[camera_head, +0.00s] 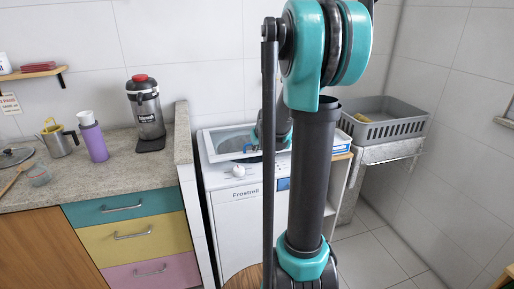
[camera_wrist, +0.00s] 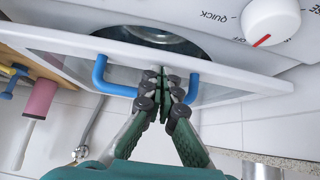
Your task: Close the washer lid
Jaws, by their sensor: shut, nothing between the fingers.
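The white washer (camera_head: 240,210) stands in the middle of the head view, partly hidden behind my arm. Its white-framed glass lid (camera_head: 210,146) is at the top. In the wrist view the lid (camera_wrist: 235,78) stands partly open, with the dark round drum opening (camera_wrist: 160,36) showing beyond its edge. A blue handle (camera_wrist: 99,72) is fixed to the lid. My gripper (camera_wrist: 166,76) is shut and empty, its fingertips at the lid's edge and in front of the handle's middle. I cannot tell whether they touch it. The head view hides the fingertips.
A white knob (camera_wrist: 272,20) sits on the washer's panel. A grey basket (camera_head: 385,128) stands at right. Floor on the right is clear.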

